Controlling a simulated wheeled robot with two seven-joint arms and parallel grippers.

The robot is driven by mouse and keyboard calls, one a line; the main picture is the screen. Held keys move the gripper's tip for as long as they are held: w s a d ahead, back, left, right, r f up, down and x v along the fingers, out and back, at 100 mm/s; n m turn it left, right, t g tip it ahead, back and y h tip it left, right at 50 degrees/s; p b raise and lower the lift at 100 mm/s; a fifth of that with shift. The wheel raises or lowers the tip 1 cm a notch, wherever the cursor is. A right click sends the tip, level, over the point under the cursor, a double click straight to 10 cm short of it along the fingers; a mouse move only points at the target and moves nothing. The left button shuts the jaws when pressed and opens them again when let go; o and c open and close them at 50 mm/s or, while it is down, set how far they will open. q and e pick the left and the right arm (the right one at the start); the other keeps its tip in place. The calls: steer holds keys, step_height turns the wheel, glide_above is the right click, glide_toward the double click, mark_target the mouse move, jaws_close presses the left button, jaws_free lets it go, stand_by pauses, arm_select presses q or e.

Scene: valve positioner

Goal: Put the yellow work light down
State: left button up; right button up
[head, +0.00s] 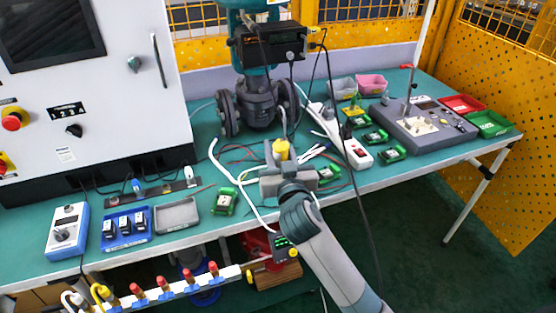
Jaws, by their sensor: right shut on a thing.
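The yellow work light (281,149) shows as a small yellow piece between the fingers of my right gripper (281,157). My right gripper is shut on it, over the middle of the green bench top. The gripper hides most of the light, and I cannot tell whether it touches the bench. My left gripper is not in view.
The valve with its black positioner (270,45) stands just behind. A white power strip (345,138) and small green circuit boards (391,153) lie to the right, with loose cables around. A grey tray (176,215) and blue tray (127,238) sit left. A grey test fixture (422,128) stands right.

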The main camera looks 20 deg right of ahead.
mark_target(278, 160)
step_height(278, 160, down, 4)
stand_by(0.4)
steer(key=shift+f, duration=0.15)
steer(key=o, duration=1.2)
steer(key=shift+o, duration=0.2)
steer(key=shift+r, duration=0.2)
